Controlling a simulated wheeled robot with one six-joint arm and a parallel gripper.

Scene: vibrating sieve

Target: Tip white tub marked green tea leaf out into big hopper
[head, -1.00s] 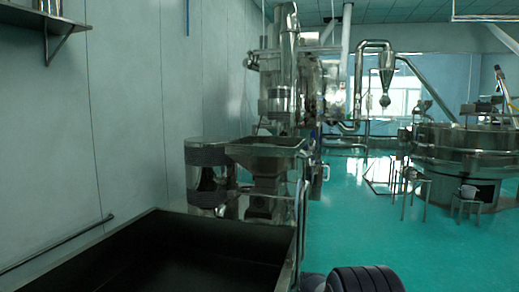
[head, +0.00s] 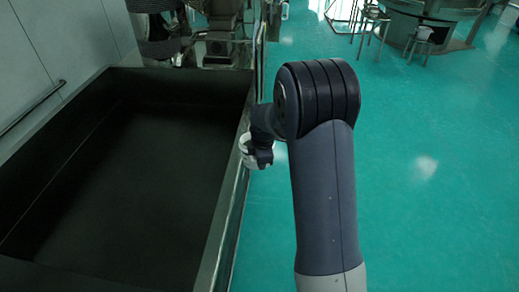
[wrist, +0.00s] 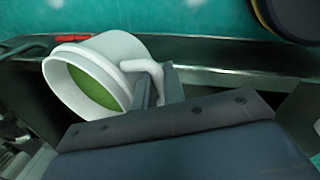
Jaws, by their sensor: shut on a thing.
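The white tub (head: 246,148) is small in the head view, at the right rim of the big dark hopper (head: 228,215) and partly hidden by my gripper (head: 262,155). In the wrist view the tub (wrist: 122,48) shows large, with its round mouth facing the lower left and green leaf (wrist: 100,88) inside. My gripper (wrist: 160,88) is shut on the tub's white handle. No marking on the tub can be read. The hopper floor looks dark and bare in the head view. I cannot tell exactly how far the tub is tilted.
The hopper's metal edge (wrist: 230,78) runs across the wrist view behind the tub. A red bar-like thing (wrist: 38,41) lies beside it. Steel machinery (head: 218,40) stands beyond the hopper. Open teal floor (head: 430,190) lies to the right, with stools (head: 372,25) farther back.

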